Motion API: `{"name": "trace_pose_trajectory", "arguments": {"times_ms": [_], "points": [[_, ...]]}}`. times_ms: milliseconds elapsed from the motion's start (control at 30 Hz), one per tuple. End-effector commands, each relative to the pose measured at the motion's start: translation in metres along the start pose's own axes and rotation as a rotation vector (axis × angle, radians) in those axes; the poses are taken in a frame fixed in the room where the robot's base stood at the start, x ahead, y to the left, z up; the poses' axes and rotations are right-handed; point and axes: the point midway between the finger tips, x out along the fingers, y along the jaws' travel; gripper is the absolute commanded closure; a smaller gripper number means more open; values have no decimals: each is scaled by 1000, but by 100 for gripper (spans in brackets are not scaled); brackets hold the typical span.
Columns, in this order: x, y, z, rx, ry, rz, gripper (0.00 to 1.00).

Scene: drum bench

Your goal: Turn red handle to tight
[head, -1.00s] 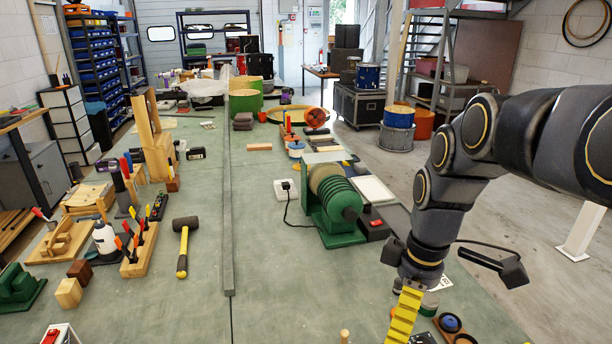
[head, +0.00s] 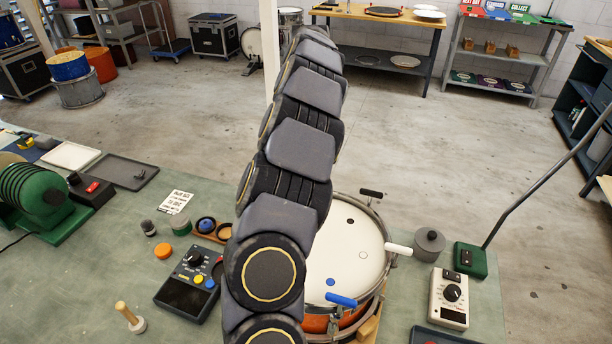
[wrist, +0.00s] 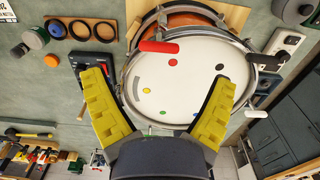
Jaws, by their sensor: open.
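The red handle (wrist: 158,47) sticks out over the near-white drum head (wrist: 180,88) at the upper part of the rim in the wrist view. My gripper (wrist: 160,80) is open and empty, its yellow fingers spread wide over the drum, with the red handle between and beyond the tips. They do not visibly touch it. The drum (head: 345,245) also shows in the head view, with a blue handle (head: 341,300), a white handle (head: 398,249) and a black handle (head: 371,193). My arm hides the drum's left side there; I cannot make out the red handle or my fingers.
A dark control box (head: 188,282) stands left of the drum. A cream meter (head: 449,298), a green box (head: 470,259) and a grey lidded pot (head: 429,244) stand to its right. A wooden peg (head: 130,317) and an orange cap (head: 163,250) lie at the left.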

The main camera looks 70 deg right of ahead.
Motion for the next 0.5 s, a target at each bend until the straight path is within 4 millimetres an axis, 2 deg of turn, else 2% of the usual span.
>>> {"name": "trace_pose_trajectory", "arguments": {"times_ms": [300,500], "points": [[51,0,-2,0,7,-4,14],[63,0,-1,2,1,0,14]]}}
